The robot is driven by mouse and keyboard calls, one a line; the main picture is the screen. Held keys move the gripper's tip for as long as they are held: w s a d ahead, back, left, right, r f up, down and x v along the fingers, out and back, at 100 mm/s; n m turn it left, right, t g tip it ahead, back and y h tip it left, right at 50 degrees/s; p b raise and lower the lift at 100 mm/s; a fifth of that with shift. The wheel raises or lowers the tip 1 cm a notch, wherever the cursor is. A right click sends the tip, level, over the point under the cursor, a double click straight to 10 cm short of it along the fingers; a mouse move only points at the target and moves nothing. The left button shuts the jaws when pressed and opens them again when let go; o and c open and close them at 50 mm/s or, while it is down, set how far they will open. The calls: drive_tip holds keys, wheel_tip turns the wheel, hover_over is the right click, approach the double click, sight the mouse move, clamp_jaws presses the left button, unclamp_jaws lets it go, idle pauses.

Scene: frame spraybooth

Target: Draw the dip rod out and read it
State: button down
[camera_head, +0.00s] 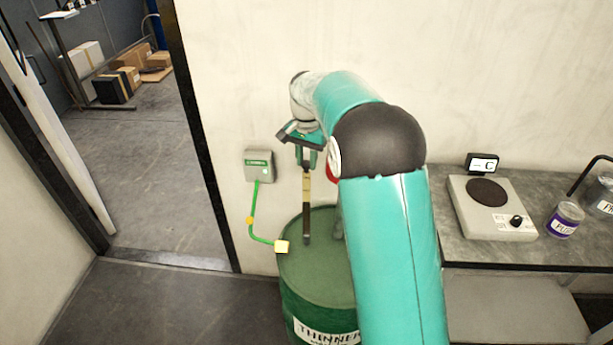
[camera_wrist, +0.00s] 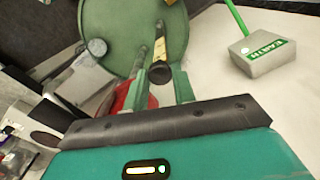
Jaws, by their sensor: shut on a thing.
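The dip rod (camera_head: 306,190) hangs upright below my gripper (camera_head: 307,158), which is shut on its top end. The rod is pale yellow in its upper part and dark along its lower part. Its lower end shows against the lid of the green drum (camera_head: 320,265), labelled THINNER; I cannot tell whether the tip is clear of the lid or in an opening. In the wrist view the rod (camera_wrist: 160,50) runs away from between my fingers (camera_wrist: 163,88) toward the drum lid (camera_wrist: 115,35). My arm hides the drum's right side.
A doorway opens at left.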

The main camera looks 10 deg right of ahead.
sight(306, 163)
drive_tip(key=shift+r, duration=0.9)
drive_tip(key=c, duration=1.1)
unclamp_jaws()
wheel_tip(306, 163, up, 14)
drive_tip(key=shift+f, duration=0.15)
